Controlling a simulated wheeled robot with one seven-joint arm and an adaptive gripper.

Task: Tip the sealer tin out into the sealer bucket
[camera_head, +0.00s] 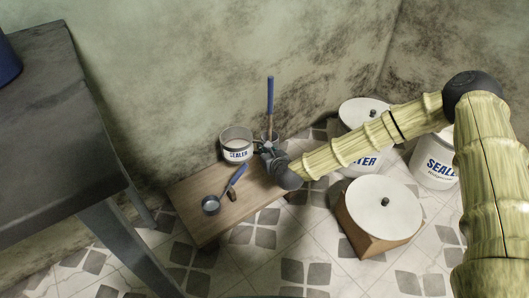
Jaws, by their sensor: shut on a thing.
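The sealer tin (237,146) is a small grey can with a white label reading SEALER. It looks upright, over the far end of a low wooden bench (207,233); I cannot tell whether it touches the wood. My gripper (258,152) is at the tin's right side and shut on it; the fingertips are hard to make out. The sealer bucket (438,166) is white with a blue label, on the floor at the right, well away from the tin. My arm hides part of it.
A second white bucket, its label ending in TER, stands behind my arm with a lid (362,110) on it. Another round lid (380,208) lies on a cardboard box. A blue-handled tool (270,96) stands behind my gripper.

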